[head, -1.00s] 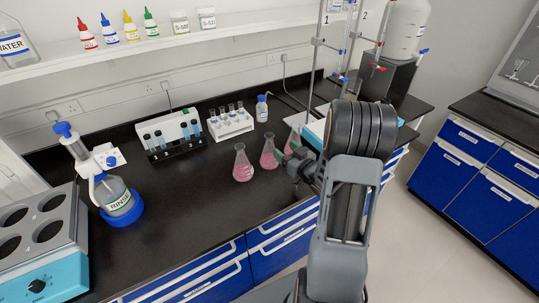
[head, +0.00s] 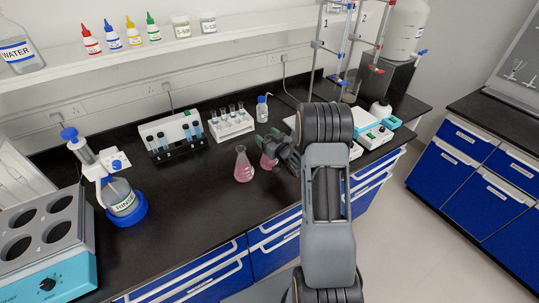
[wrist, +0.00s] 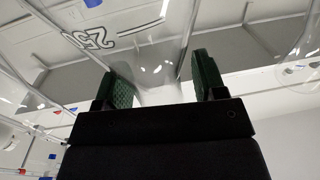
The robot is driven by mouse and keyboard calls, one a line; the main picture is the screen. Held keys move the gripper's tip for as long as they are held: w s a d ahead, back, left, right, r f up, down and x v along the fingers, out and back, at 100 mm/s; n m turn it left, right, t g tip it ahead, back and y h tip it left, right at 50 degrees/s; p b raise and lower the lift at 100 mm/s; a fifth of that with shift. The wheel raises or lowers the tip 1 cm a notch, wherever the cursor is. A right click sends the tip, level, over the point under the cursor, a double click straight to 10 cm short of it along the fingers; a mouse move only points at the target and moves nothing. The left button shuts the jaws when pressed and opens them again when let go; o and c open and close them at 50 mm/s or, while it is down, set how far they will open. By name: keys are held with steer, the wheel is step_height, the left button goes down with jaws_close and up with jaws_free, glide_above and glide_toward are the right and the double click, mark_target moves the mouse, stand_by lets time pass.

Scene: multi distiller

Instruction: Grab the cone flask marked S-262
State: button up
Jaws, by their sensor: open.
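A cone flask with pink liquid (head: 244,170) stands upright near the bench's front edge. A second pink flask (head: 266,163) stands just right of it, partly hidden by my gripper (head: 274,147). In the wrist view, a clear glass flask with a "250" mark (wrist: 150,35) fills the upper middle. Its narrowing glass lies between the two green-padded fingers of my gripper (wrist: 162,78). The fingers are open, with a gap visible on the right side. I cannot read S-262 on any flask.
A test tube rack (head: 232,126), a small blue-capped bottle (head: 262,109) and a black tube block (head: 172,137) stand behind the flasks. A rinse bottle (head: 122,196) stands left. More curved glass (wrist: 302,55) shows at the wrist view's right edge.

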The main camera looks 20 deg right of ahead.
steer(key=shift+w, duration=0.1)
jaws_close()
stand_by(0.6)
